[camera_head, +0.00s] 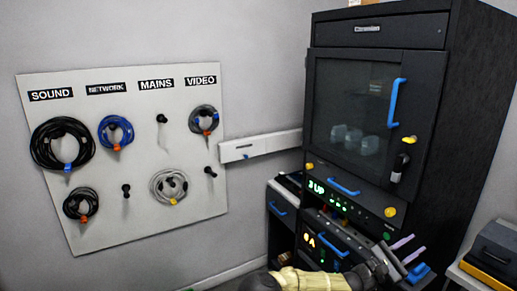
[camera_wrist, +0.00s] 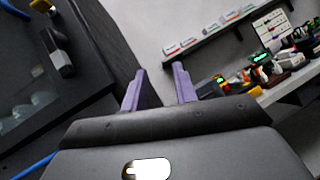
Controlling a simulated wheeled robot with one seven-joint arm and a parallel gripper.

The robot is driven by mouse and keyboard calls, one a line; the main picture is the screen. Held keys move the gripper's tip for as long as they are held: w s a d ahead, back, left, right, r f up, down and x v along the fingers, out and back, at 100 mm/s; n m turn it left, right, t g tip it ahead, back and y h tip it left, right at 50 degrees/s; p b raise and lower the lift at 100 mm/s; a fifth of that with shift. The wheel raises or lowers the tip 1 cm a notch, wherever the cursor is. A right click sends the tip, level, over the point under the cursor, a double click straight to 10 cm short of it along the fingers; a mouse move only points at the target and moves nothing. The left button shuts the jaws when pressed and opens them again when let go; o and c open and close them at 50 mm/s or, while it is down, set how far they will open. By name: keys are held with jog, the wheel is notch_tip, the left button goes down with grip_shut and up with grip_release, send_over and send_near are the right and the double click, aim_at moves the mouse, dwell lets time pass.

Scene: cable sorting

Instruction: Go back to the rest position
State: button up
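My gripper (camera_head: 415,245) is at the lower right of the head view, in front of the lower part of the black equipment rack (camera_head: 470,130). In the wrist view my gripper (camera_wrist: 159,74) shows two purple fingers standing apart with nothing between them. My arm reaches in from the bottom edge of the head view. Cables hang on the white board (camera_head: 130,220), apart from my gripper: a black coil (camera_head: 37,147), a blue coil (camera_head: 104,132) and a grey coil (camera_head: 157,187) are among them.
The rack has a glass door with a blue handle (camera_head: 397,102) and lit panels with green digits (camera_head: 317,187) below. A low cabinet (camera_head: 282,225) stands left of it. A case (camera_head: 495,252) lies at the far right. The wrist view shows a cluttered shelf (camera_wrist: 290,90).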

jog(key=s+d+f+m+g+y, duration=0.3)
jog(key=s+f+m+g+y, duration=0.2)
jog(key=s+m+g, duration=0.4)
jog(key=s+a+f+m+t+y, duration=0.1)
jog(key=s+a+f+m+y, duration=0.2)
jog(key=s+a+f+y, duration=0.7)
jog(key=s+a+r+m+t+y, duration=0.1)
jog(key=a+r+t+y, duration=0.2)
jog(key=a, duration=0.8)
jog(key=s+a+r+m+t+y, duration=0.1)
jog(key=a+r+m+t+y, duration=0.1)
jog(key=a+r+y, duration=0.4)
jog(key=a+r+t, duration=0.1)
jog(key=a, duration=0.4)
jog(key=shift+s+a+r+t, duration=0.3)
jog(key=shift+a+r+t, duration=0.05)
jog(key=shift+a+t, duration=0.05)
jog(key=shift+s, duration=0.1)
jog(key=shift+o, duration=0.2)
